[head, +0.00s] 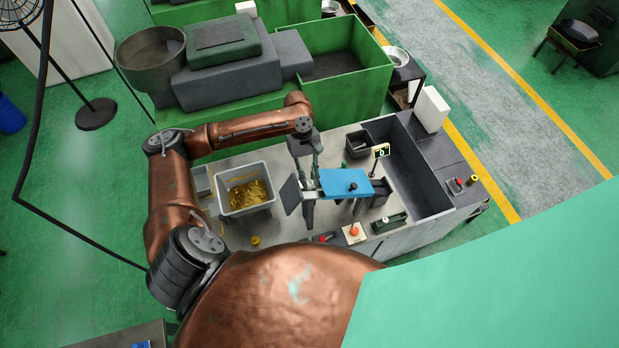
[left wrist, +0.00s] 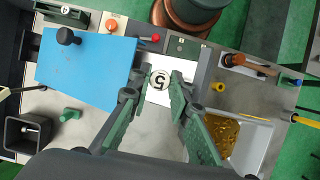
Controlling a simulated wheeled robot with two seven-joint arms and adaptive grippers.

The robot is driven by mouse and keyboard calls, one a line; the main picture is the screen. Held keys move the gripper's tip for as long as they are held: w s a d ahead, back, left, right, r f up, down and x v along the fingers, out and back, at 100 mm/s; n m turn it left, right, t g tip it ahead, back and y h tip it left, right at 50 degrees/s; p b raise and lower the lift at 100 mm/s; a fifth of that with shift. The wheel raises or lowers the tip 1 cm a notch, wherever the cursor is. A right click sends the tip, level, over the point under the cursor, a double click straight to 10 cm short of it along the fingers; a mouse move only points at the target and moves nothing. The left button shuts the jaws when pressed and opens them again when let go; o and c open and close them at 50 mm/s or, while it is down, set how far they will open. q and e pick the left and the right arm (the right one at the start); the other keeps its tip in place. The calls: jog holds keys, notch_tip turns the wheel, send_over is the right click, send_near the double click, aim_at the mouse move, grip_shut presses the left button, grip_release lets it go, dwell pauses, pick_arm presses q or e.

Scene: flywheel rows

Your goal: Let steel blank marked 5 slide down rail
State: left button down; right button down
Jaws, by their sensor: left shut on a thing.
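The steel blank marked 5 (left wrist: 160,79) shows in the left wrist view as a pale round face with a black 5. It sits between the two green fingers of my left gripper (left wrist: 155,90), which is shut on it. In the head view my left gripper (head: 309,184) reaches down over the workbench, at the left edge of a blue plate (head: 335,181). The blank is too small to make out there. I cannot clearly tell the rail apart from the other parts near the gripper. My right gripper is not in view.
The blue plate (left wrist: 85,70) carries a black knob (left wrist: 67,36). A grey bin of brass parts (head: 243,190) stands left of the gripper. A dark small bin (head: 358,145) stands behind the plate. An orange button (head: 354,230) and a green block (head: 389,222) line the front edge.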

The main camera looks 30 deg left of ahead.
aim_at(310, 181)
pick_arm(q)
jog(key=shift+f, duration=0.4)
dwell(0.3)
jog(key=c, duration=1.7)
grip_release()
jog(key=shift+r, duration=3.55)
